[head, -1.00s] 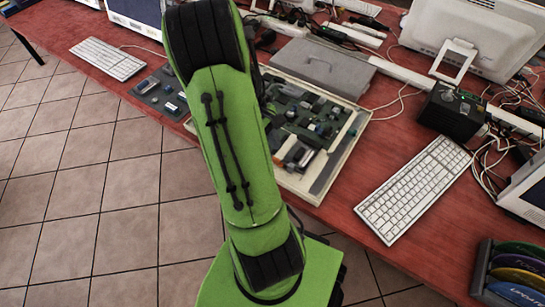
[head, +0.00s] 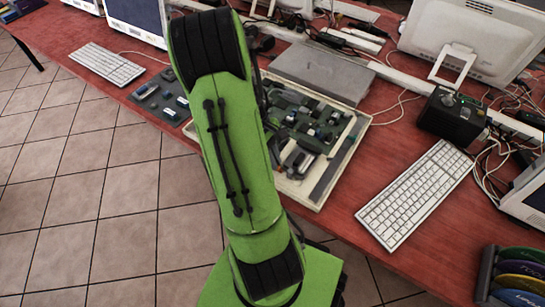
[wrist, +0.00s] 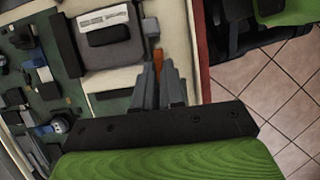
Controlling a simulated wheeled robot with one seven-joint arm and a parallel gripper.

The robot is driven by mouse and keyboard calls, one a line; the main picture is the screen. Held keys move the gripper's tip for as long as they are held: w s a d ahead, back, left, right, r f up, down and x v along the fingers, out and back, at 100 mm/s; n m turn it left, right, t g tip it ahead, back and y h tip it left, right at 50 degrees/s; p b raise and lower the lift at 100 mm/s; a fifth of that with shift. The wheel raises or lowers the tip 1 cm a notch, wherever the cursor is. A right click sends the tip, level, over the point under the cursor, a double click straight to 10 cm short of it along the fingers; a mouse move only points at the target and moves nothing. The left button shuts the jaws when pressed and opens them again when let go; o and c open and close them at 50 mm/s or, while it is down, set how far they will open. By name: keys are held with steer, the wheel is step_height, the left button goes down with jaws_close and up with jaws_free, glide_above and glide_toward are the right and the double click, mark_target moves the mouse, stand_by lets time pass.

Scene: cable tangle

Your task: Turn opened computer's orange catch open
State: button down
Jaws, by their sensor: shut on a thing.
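The opened computer (head: 318,130) lies on the red table in the head view, its circuit board and parts bare inside a cream case. It also fills the upper left of the wrist view (wrist: 115,75). The orange catch (wrist: 157,60) shows as a small orange strip near the case's edge. My gripper (wrist: 160,75) has its fingers closed together around the catch, with part of the orange showing between the tips. The lower part of the catch is hidden by the fingers. In the head view my green arm hides the gripper and the catch.
A grey flat box (head: 322,70) lies behind the opened computer. A white keyboard (head: 415,195) is to its right, and a black box (head: 452,114) stands beyond that. Loose cables run along the table's back. The table's front edge and tiled floor are close by.

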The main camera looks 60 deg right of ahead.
steer(key=shift+m, duration=0.3)
steer(key=m+y+p, duration=0.1)
steer(key=m, duration=0.1)
steer(key=shift+d+m, duration=0.15)
steer(key=shift+m, duration=0.15)
steer(key=shift+s+d+m+t+y+p, duration=0.15)
steer(key=shift+m+t+y, duration=0.2)
steer(key=shift+m, duration=0.6)
steer(key=shift+m+t+y+p, duration=0.15)
steer(key=shift+m+t+y, duration=0.15)
steer(key=shift+m, duration=0.65)
steer(key=c, duration=1.2)
jaws_free()
